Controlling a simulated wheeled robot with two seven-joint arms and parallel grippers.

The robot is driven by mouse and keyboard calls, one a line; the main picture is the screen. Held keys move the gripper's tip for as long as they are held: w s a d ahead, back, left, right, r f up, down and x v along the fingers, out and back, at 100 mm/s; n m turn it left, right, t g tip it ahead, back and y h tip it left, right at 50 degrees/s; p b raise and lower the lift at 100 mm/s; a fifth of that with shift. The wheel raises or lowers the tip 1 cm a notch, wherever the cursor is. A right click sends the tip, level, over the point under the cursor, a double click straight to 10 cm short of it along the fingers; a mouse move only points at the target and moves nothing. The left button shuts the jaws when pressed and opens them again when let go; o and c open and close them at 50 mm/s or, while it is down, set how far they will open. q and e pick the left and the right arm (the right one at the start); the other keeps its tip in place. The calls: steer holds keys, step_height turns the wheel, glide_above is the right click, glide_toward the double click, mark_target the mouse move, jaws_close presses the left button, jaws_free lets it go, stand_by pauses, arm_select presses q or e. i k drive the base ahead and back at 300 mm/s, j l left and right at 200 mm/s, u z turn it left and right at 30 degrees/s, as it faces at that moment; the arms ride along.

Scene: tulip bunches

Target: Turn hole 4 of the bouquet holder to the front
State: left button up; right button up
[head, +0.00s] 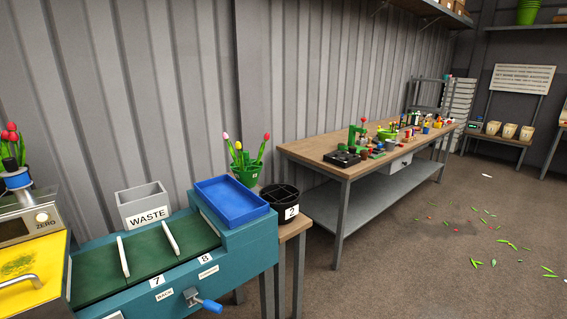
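A round black container (281,203) with dividers across its top stands on a small wooden stand, right of the teal machine. A white label with the number 2 (291,212) shows on its side. It may be the bouquet holder; I cannot tell for sure. No label 4 is visible on it, and its far side is hidden. Neither of my grippers is in view.
The teal machine (245,243) carries a blue tray (231,203), and a blue-handled crank (206,303) sticks out in front. A cluttered workbench (300,151) is further right. Scattered leaves lie on the open floor.

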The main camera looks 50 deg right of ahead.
mark_target(249, 178)
steer(key=z, duration=1.25)
steer(key=i+l, duration=0.25)
steer(key=l, duration=0.15)
steer(key=i+l+u, duration=0.1)
steer(key=i+l, duration=0.2)
steer(key=l, duration=0.1)
